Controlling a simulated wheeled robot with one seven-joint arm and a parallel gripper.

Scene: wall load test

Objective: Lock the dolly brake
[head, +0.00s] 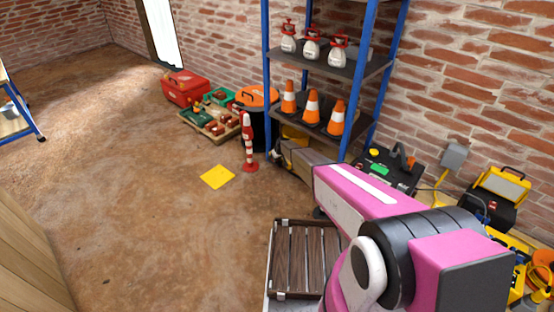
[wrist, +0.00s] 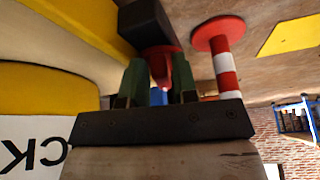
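The wrist view shows the scene upside down. A red lever-like part (wrist: 158,66), which I take for the brake, hangs below a dark block (wrist: 148,24) beside a large yellow and white body (wrist: 45,88). My gripper (wrist: 161,72) has two dark green fingers, one on each side of the red part. They stand apart, and I cannot tell whether either touches it. In the head view, my pink arm hides the gripper and the brake. A grey-beige body (head: 306,158) shows behind the arm, below the shelf; it may be part of the dolly.
A red-and-white post (head: 248,142) stands close by; it also shows in the wrist view (wrist: 225,72). A blue-framed shelf (head: 333,65) holds cones and bottles. Floor around the yellow mat (head: 217,176) is clear.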

